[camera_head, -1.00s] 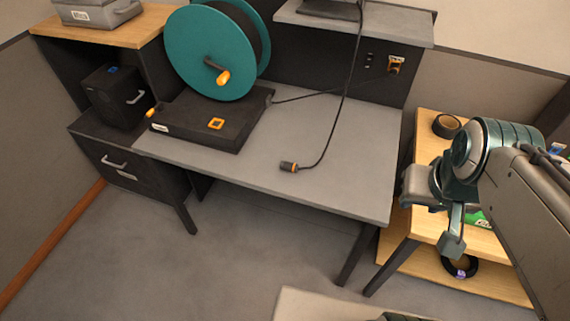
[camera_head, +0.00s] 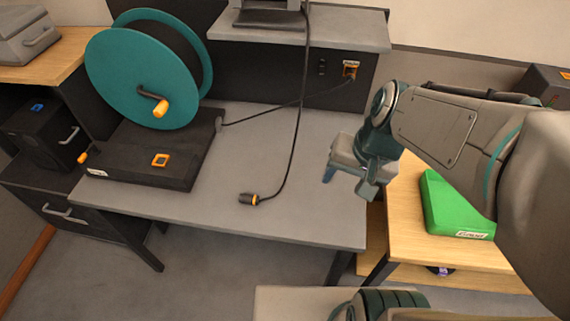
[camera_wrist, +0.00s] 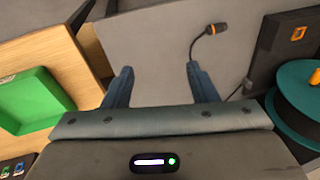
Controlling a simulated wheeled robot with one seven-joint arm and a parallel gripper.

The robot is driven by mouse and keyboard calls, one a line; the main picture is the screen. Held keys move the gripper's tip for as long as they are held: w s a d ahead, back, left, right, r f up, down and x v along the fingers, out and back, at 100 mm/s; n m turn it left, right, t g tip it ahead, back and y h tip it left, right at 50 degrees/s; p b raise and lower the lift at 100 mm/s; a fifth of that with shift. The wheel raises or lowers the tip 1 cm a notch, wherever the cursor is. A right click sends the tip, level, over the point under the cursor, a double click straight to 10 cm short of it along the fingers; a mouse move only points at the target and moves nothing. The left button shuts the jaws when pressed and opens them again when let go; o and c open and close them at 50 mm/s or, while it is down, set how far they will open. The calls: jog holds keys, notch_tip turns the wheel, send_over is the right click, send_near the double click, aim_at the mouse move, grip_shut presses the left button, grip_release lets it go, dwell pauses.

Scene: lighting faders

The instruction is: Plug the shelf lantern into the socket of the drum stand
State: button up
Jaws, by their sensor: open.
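The lantern's plug (camera_head: 249,199), dark with an orange band, lies on the grey table near its front edge; it also shows in the wrist view (camera_wrist: 218,29). Its black cable (camera_head: 297,130) rises to the shelf lantern (camera_head: 268,14), cut off by the top edge. The drum stand (camera_head: 130,160) is a black base under a teal cable drum (camera_head: 140,75), with an orange-framed socket (camera_head: 160,160) on top, also in the wrist view (camera_wrist: 298,33). My gripper (camera_head: 347,182) is open and empty above the table's right end, right of the plug. Its two fingers show in the wrist view (camera_wrist: 160,82).
A green tray (camera_head: 455,205) sits on the wooden side table (camera_head: 410,240) at right. A raised shelf (camera_head: 350,28) spans the back. The table's middle is clear around the plug.

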jog(key=w+a+f+m+g+y+b, duration=0.1)
jog(key=w+a+f+m+y, duration=0.1)
jog(key=w+a+f+m, duration=0.3)
jog(key=w+a+f+m+g+y+b, duration=0.1)
jog(key=a+f+m+y+b, duration=0.15)
jog(key=f, duration=0.45)
jog(key=m+t+y+b, duration=0.2)
jog(key=m+y, duration=0.3)
jog(key=m, duration=0.4)
send_near(259, 198)
jog(key=shift+w+a+f+h, duration=0.1)
jog(key=shift+a+h, duration=0.15)
jog(key=shift+a, duration=0.4)
jog(key=shift+m, duration=0.25)
jog(key=b+x, duration=0.5)
jog(key=x, duration=0.3)
jog(key=shift+d+f+b, duration=0.15)
jog(key=shift+b, duration=0.2)
jog(key=shift+a+f+b, duration=0.1)
jog(key=shift+a+b, duration=0.2)
jog(key=shift+a, duration=0.2)
jog(key=c, duration=1)
jog(key=shift+o, duration=0.2)
jog(key=shift+r+p, duration=1.9)
jog(key=shift+r, duration=0.65)
